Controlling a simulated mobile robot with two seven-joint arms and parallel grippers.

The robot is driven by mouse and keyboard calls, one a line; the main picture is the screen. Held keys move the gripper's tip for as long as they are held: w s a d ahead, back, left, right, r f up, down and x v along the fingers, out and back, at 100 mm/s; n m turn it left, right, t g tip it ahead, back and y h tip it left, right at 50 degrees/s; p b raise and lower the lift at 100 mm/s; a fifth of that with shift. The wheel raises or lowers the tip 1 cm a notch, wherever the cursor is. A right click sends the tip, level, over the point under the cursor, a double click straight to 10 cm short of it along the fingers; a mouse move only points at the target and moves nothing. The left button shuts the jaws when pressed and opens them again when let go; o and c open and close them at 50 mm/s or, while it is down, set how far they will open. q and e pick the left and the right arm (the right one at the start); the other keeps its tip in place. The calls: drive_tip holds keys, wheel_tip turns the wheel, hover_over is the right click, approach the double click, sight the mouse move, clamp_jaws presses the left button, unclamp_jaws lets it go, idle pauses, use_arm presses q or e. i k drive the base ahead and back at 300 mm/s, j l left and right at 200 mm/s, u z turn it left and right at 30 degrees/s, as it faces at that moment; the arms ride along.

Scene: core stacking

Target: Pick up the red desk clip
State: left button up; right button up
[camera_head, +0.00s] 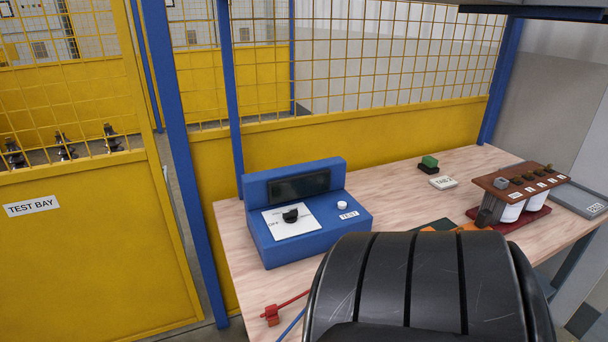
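A small red clip-like piece (271,315) sits at the near left part of the wooden table, close to its front edge. A thin red rod or lead (293,300) runs from it up to the right, until a large black ribbed shape in the foreground hides it. I cannot tell whether more of the piece is hidden there. Neither of my grippers' fingers shows in the head view, so nothing is seen touching the red piece.
A blue test box (330,235) with a black knob stands behind the red piece. A blue rod (291,325) lies beside it.

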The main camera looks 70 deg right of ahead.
sight(271, 312)
drive_tip(key=i+z, duration=0.1)
drive_tip(key=z, duration=0.75)
drive_tip(key=i+j+z, duration=0.15)
drive_tip(key=z, duration=0.7)
drive_tip(key=i+j, duration=0.05)
drive_tip(key=j, duration=0.05)
